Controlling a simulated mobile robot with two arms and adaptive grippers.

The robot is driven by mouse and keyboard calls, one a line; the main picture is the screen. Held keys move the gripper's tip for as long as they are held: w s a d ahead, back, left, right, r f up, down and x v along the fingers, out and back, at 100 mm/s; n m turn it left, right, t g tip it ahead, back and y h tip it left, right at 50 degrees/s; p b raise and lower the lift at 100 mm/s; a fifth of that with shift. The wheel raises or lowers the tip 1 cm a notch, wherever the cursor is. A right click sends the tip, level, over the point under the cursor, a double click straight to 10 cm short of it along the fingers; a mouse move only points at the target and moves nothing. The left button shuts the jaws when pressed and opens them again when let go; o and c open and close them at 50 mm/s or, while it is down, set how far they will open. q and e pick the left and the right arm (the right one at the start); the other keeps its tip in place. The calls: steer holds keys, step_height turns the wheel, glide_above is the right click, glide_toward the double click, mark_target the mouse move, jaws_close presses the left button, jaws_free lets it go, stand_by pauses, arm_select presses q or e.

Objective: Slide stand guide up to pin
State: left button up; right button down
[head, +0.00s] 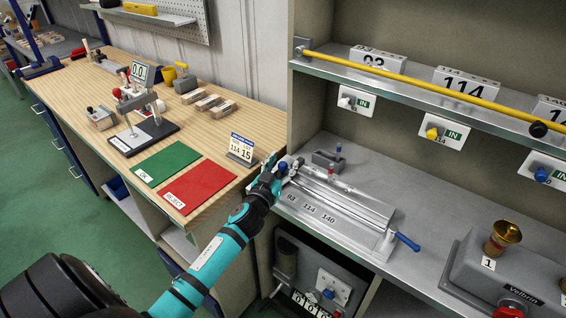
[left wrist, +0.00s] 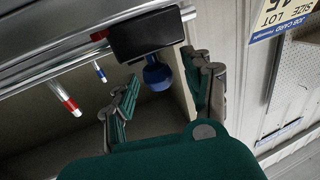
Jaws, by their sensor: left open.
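The metal fixture (head: 330,208) with rails and the labels 93, 114 and 140 lies on the grey bench. At its left end is a dark block, the apparent stand guide (left wrist: 146,34), with a blue knob (left wrist: 157,75); the knob (head: 283,168) also shows in the head view. My left gripper (head: 272,172) is at that end. In the left wrist view its open fingers (left wrist: 165,95) lie on either side of the knob; contact is unclear. A red pin (left wrist: 68,103) with a pale tip and a blue pin (left wrist: 99,71) show beside the rails. My right gripper is not seen.
A blue-handled lever (head: 408,242) sticks out at the fixture's right end. A small grey block (head: 327,160) stands behind it. A job card (head: 241,148) stands close left of my gripper. A yellow rod (head: 400,78) runs along the shelf above. A grey machine (head: 520,270) stands right.

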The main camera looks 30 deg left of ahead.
arm_select(q)
steer(key=shift+w, duration=0.2)
jaws_close()
stand_by(0.3)
steer(key=shift+w+f, duration=0.15)
steer(key=shift+f, duration=0.05)
